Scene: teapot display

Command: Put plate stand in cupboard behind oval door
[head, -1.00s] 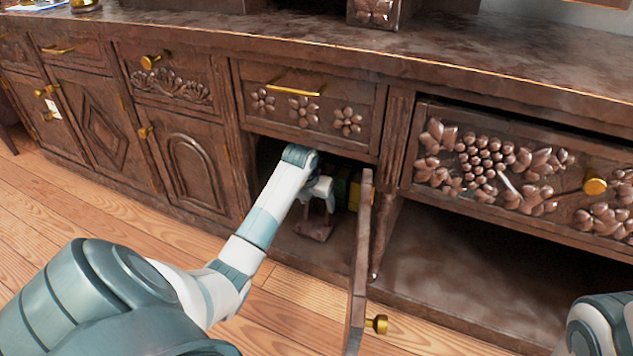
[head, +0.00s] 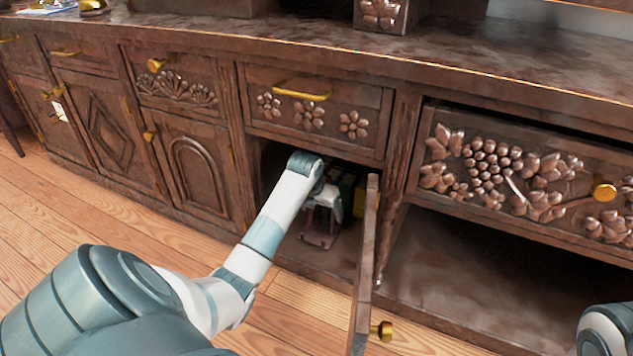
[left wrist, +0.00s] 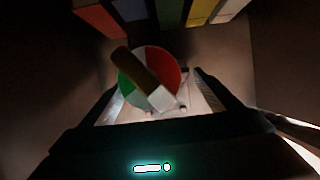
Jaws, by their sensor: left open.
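My left gripper (head: 322,218) is inside the open cupboard compartment, low over its floor, and is open. A dark reddish-brown thing (head: 318,241), probably the plate stand, sits on the compartment floor just below it. In the left wrist view, a round green, white and red disc (left wrist: 172,66) lies beyond the open fingers (left wrist: 160,100). A brown bar with a pale end (left wrist: 135,72) crosses the disc. I cannot tell whether the fingers touch anything. The cupboard door (head: 364,270) stands open, nearly edge-on, so its carving is hidden. My right gripper is out of view.
Coloured block-like things (left wrist: 168,12) stand at the back of the compartment. A closed door with an arch (head: 195,175) is at left, and a carved grape drawer (head: 500,170) at right. The open door bounds the right side of the opening.

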